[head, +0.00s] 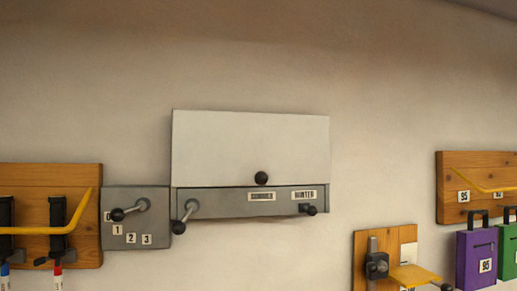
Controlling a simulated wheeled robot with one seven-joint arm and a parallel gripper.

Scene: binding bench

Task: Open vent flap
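The vent flap seems to be the pale, flat panel (250,140) on the wall at the middle of the head view. A black ball knob (261,178) sits at its lower edge. The panel hangs down to a grey strip (230,205) below it, and no gap shows between them. The strip bears two labels; the right one reads WINTER, and the left one is too blurred to read surely. A small black knob (308,209) sits under the WINTER label. A metal lever with a black ball end (185,215) is at the strip's left end. My gripper is not in view.
Left of the strip is a grey plate (135,200) with a lever and numbered labels, then a wooden board (50,178) with a yellow bar. At lower right are a wooden latch board (361,255), a purple case (467,260) and a green case (509,262). The wall above is bare.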

